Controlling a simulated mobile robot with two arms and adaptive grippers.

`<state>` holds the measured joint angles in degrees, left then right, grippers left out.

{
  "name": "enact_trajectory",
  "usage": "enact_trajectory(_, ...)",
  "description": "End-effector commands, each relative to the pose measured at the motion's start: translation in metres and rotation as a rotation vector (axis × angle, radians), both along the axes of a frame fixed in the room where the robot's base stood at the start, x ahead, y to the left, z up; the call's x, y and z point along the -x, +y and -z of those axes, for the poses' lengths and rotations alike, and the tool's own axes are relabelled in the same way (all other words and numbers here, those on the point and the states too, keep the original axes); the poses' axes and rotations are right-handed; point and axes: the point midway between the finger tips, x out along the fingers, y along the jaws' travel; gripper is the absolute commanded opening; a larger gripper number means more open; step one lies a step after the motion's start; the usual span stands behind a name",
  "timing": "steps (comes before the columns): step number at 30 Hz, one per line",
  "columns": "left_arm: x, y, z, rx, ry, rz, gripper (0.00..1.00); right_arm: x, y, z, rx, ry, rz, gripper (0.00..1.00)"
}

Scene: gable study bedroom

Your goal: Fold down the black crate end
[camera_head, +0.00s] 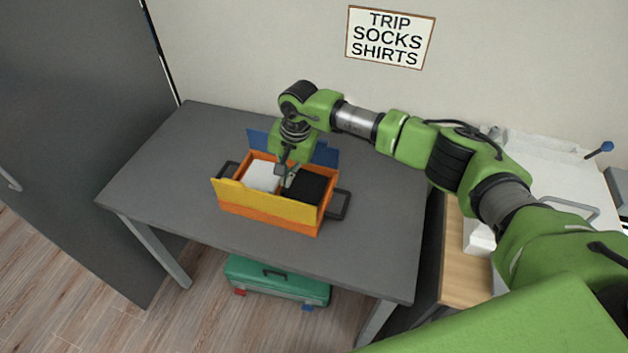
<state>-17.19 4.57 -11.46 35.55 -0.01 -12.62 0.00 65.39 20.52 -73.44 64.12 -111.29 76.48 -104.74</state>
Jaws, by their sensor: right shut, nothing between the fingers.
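An orange crate (268,218) stands on the grey table. Its yellow front panel (262,200) and blue back panel (325,155) stand up. A flat black piece (309,186) lies across the right part of the crate's opening, and a white piece (262,175) lies at its left. I cannot tell whether the black piece is the hinged end or something inside. My right gripper (288,180) is shut and empty, pointing down over the crate between the white and black pieces. Whether it touches the black piece is unclear. My left gripper is not in view.
Dark handles stick out at the crate's right end (340,206) and left end. The grey table (170,170) is clear around the crate. A green case (277,282) lies on the floor below. A sign (390,37) hangs on the wall.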

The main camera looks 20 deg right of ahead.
Motion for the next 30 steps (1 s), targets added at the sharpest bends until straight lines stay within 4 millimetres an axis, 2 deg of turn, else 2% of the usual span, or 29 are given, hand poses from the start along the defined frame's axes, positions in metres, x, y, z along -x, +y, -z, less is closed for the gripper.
enact_trajectory(1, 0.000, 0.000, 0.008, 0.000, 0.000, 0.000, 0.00, -0.001, 0.001, 0.005, -0.002, -0.001, 0.000, 0.00)
enact_trajectory(6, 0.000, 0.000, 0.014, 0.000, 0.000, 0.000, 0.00, -0.002, 0.003, 0.006, -0.004, -0.001, 0.000, 0.00)
enact_trajectory(23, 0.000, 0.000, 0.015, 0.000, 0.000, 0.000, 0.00, -0.002, 0.004, 0.005, -0.005, -0.002, 0.000, 0.00)
enact_trajectory(26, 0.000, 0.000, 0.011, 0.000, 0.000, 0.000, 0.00, -0.002, 0.004, -0.002, -0.004, -0.003, 0.000, 0.00)
enact_trajectory(30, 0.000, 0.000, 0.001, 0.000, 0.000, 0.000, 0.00, -0.001, 0.008, -0.025, -0.004, -0.004, 0.000, 0.00)
